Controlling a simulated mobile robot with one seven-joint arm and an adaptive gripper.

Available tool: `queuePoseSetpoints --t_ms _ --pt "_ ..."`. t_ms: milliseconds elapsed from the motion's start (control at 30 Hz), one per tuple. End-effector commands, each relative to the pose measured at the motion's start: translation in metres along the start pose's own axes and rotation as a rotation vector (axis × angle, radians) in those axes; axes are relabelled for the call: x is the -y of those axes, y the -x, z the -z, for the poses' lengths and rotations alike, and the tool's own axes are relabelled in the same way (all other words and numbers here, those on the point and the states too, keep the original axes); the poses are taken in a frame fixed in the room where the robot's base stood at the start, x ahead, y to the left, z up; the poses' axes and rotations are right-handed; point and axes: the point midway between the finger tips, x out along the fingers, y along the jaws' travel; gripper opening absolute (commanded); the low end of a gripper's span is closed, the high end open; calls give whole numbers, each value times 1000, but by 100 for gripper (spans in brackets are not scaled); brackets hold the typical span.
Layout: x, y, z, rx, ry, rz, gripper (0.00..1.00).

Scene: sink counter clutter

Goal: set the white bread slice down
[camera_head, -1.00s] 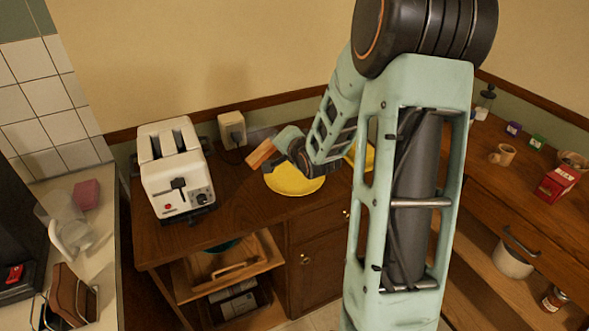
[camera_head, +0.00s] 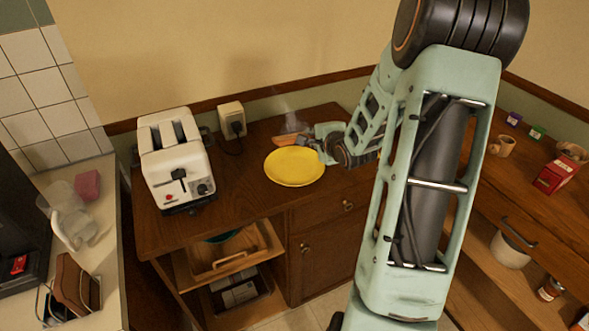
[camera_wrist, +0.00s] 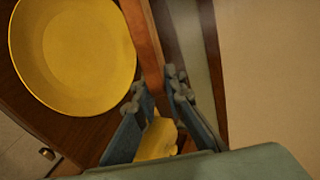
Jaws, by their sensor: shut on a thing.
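The bread slice (camera_head: 289,140) shows orange-brown in the head view, beyond the far rim of a yellow plate (camera_head: 295,166) and near the wall. My gripper (camera_head: 309,141) is shut on its right end. In the wrist view the slice (camera_wrist: 143,38) is a narrow brown strip, seen edge-on between the fingertips of my gripper (camera_wrist: 162,84). The yellow plate (camera_wrist: 72,55) lies to its left there, and looks empty. I cannot tell how high the slice is above the wooden counter (camera_head: 240,190).
A white toaster (camera_head: 172,165) stands left of the plate. A wall socket with a plug (camera_head: 233,120) is behind it. Another yellow thing (camera_wrist: 158,139) shows between my fingers in the wrist view. Bare counter lies between toaster and plate. A mug (camera_head: 501,147) and red box (camera_head: 556,174) are at right.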

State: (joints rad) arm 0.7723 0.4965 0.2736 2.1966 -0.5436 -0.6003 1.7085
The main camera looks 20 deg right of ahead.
Motion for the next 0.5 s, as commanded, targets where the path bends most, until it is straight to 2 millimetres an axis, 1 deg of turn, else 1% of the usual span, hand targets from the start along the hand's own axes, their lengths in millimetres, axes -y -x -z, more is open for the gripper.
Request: queuePoseSetpoints --t_ms 33,500 --pt "-10 -6 0 0 1 0 0" --pt "-56 -30 0 0 -1 -2 0"
